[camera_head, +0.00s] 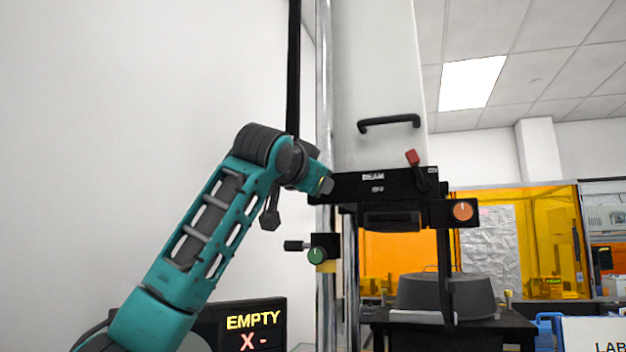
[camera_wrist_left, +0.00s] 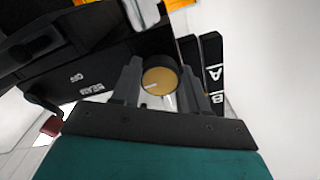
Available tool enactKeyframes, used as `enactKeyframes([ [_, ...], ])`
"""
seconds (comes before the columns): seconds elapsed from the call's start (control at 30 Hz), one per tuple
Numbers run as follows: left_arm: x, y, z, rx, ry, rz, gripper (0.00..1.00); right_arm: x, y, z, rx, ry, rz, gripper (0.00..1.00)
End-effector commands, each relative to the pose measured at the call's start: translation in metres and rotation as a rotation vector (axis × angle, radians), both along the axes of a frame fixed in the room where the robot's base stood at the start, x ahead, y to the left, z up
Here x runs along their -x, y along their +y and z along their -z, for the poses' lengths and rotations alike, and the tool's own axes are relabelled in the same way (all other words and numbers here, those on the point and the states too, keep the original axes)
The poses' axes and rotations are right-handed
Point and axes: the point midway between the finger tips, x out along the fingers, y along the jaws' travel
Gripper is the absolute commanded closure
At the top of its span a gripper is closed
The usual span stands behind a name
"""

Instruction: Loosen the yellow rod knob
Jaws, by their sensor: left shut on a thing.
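The yellow rod knob (camera_wrist_left: 160,81) is a round, dull-yellow face with a white line and a dark rim, in the middle of the left wrist view. My left gripper (camera_wrist_left: 162,88) has one finger on each side of the knob and is shut on it. In the head view my left gripper (camera_head: 325,185) is at the left end of the black BEAM housing (camera_head: 400,184), by the upright rod (camera_head: 324,80). The yellow knob is hidden there behind my wrist. My right gripper is not in view.
A green knob (camera_head: 317,256) sits on a clamp lower on the rod. An orange knob (camera_head: 462,211) and a red-tipped lever (camera_head: 412,157) are at the housing's right. A display (camera_head: 253,328) reads EMPTY, X -. Black plates marked A and B (camera_wrist_left: 212,75) stand close to the fingers.

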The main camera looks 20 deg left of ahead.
Motion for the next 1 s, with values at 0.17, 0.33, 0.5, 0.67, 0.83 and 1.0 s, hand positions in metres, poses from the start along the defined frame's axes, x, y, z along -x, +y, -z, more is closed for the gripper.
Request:
enactKeyframes([
  [0.17,-0.0004,-0.0001,0.0013,-0.038,0.003,0.0,0.87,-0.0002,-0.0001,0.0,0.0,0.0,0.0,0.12],
  [0.33,-0.0004,-0.0002,0.0014,-0.048,0.002,0.0,0.87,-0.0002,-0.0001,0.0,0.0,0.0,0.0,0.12],
  [0.5,-0.0004,-0.0002,0.0013,-0.048,0.002,0.0,0.87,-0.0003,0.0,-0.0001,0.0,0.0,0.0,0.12],
  [0.67,-0.0004,-0.0002,0.0013,-0.047,0.002,0.0,0.53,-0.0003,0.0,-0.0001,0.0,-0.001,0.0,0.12],
  [0.83,-0.0003,-0.0002,0.0008,-0.047,0.001,0.0,0.37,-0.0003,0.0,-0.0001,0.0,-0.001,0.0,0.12],
  [1.0,-0.0001,-0.0002,0.0005,-0.046,0.0,0.0,0.31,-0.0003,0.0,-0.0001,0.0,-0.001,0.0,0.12],
])
